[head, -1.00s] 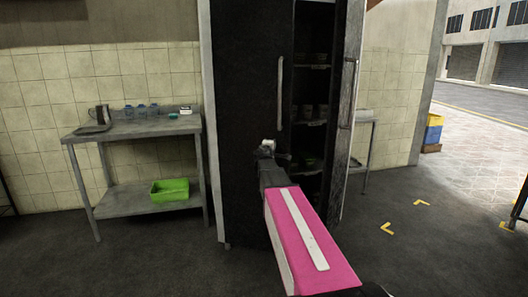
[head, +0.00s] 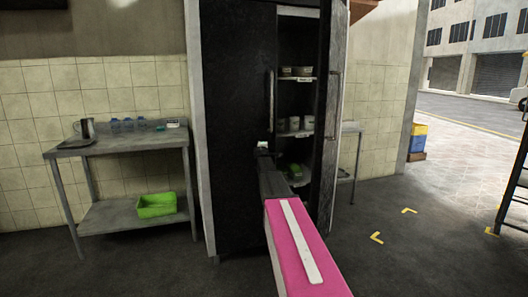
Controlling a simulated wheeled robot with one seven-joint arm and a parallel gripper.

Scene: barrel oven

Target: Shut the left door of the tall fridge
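The tall fridge (head: 200,130) stands in the middle of the head view. Its left door (head: 232,110) is a dark panel facing me, with a vertical handle (head: 270,97) near its right edge. I cannot tell whether this door sits fully flush or slightly ajar. The right door (head: 331,150) stands open, swung out toward me. My gripper (head: 263,146) is in front of the lower right part of the left door, below the handle. Whether it touches the door is unclear. Its fingers are too small and foreshortened to read, and my arm hides the door's lower right part.
Fridge shelves show stacked containers (head: 300,124) and a green item (head: 296,171). A metal table (head: 118,140) with a green bin (head: 157,205) stands at the left. Another small table (head: 349,128) is behind the right door.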

